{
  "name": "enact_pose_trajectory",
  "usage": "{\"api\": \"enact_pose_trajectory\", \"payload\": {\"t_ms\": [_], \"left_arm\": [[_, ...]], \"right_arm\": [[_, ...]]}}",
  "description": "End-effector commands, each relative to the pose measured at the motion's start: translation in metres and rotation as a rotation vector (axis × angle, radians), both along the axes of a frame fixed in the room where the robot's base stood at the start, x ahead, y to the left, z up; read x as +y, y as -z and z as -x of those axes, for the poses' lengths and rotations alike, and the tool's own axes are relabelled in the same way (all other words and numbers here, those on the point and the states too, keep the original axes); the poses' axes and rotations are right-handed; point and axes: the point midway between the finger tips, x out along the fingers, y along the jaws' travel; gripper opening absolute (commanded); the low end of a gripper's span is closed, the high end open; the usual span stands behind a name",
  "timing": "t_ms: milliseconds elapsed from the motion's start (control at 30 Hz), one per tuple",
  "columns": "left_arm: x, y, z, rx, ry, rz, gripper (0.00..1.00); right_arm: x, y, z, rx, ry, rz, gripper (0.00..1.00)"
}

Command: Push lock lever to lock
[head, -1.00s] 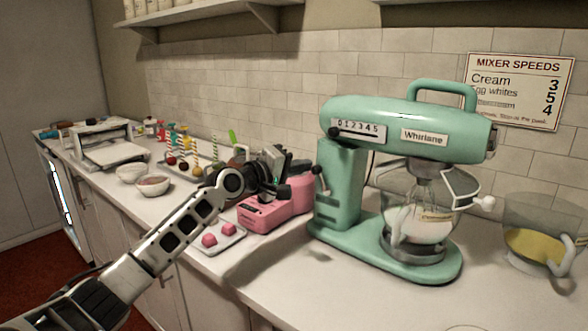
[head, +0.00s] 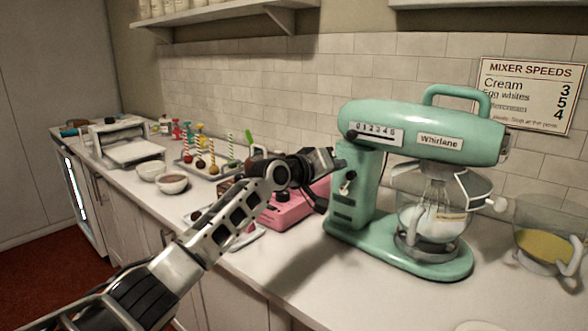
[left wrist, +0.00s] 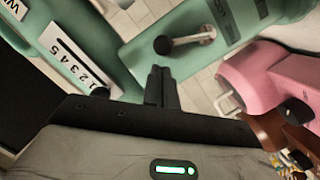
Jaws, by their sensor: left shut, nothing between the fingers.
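The mint-green mixer (head: 425,130) stands on the counter, its whisk reaching into the glass bowl (head: 408,218). The lock lever (head: 347,187) is on the side of its column; in the left wrist view it shows as a black knob (left wrist: 163,45) on a metal rod pointing left. My left gripper (left wrist: 161,72) is shut and empty, its fingertips just below the knob in that picture. I cannot tell if they touch it. In the head view my left gripper (head: 338,162) is beside the column, above the lever. My right gripper is not in view.
A pink machine (head: 300,208) stands left of the mixer, close to my left arm. A glass bowl of yellow mix (head: 545,243) is at the right. White bowls (head: 172,183) and cake pops stand further left. The counter front before the mixer is clear.

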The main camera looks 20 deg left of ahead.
Motion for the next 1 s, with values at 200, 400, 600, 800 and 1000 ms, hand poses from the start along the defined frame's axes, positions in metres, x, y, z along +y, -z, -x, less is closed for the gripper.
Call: {"api": "enact_pose_trajectory", "payload": {"t_ms": [200,400,600,800,1000], "left_arm": [[0.008,-0.011,-0.001,-0.001,-0.004,0.001,0.0],[0.033,-0.036,0.003,-0.001,-0.012,-0.004,0.0],[0.048,-0.04,0.04,-0.003,-0.011,-0.004,0.0],[0.062,-0.046,0.071,-0.001,-0.011,-0.003,0.0],[0.068,-0.051,0.086,0.0,-0.011,-0.001,0.0]], "right_arm": [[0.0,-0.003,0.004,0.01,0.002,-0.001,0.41],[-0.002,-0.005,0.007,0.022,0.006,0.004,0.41],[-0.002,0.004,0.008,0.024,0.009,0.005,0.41],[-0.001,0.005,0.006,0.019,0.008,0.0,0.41],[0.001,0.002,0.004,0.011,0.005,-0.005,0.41]]}}
